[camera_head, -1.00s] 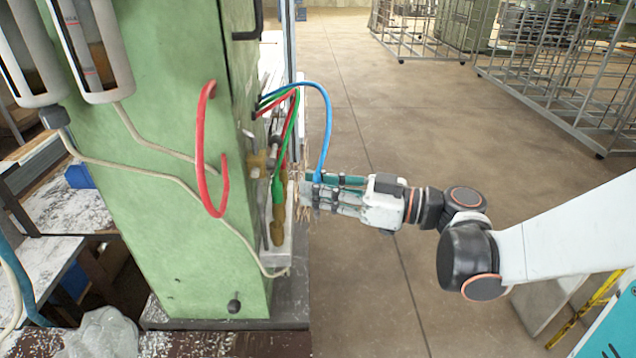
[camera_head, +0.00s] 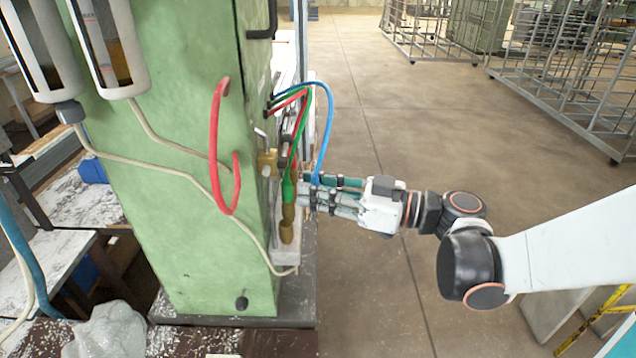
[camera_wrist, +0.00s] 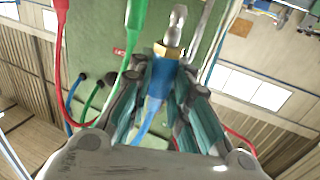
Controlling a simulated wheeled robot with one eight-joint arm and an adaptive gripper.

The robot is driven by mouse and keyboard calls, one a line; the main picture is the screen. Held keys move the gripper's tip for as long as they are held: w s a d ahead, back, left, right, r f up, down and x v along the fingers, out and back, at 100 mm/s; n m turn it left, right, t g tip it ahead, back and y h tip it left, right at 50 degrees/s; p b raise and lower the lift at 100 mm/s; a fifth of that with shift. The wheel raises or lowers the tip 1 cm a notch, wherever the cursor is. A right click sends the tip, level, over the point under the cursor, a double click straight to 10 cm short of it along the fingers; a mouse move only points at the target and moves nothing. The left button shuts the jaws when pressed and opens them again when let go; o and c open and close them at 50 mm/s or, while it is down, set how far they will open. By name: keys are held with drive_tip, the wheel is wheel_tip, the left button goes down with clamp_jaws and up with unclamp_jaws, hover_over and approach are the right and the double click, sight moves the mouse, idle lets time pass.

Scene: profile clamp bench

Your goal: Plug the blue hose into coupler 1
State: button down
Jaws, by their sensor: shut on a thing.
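The blue hose (camera_head: 327,120) arches from the side of the green machine down to my gripper (camera_head: 308,192). In the wrist view, my gripper (camera_wrist: 160,100) is shut on its blue end sleeve (camera_wrist: 160,78). A brass collar (camera_wrist: 166,51) and a bare metal tip (camera_wrist: 176,24) extend beyond the sleeve, clear of the fingers. In the head view the fingers hide the blue hose's end. No coupler number is readable, so I cannot tell which is coupler 1.
The green hose's plug (camera_head: 288,188) is close beside my fingertips. A red hose (camera_head: 217,150) loops from the green machine panel (camera_head: 185,220), and a brass valve (camera_head: 267,162) sits nearby. Open floor (camera_head: 400,130) lies to the right; wire cages (camera_head: 570,70) stand farther back.

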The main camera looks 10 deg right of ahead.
sight(263, 186)
drive_tip(key=shift+w+a, duration=0.2)
drive_tip(key=shift+a, duration=0.75)
drive_tip(key=shift+w+a, duration=0.15)
drive_tip(key=shift+a, duration=0.8)
drive_tip(key=shift+w+a, duration=0.2)
drive_tip(key=shift+a, duration=0.75)
drive_tip(key=shift+f+b, duration=1.95)
drive_tip(key=shift+b, duration=0.2)
idle(3.0)
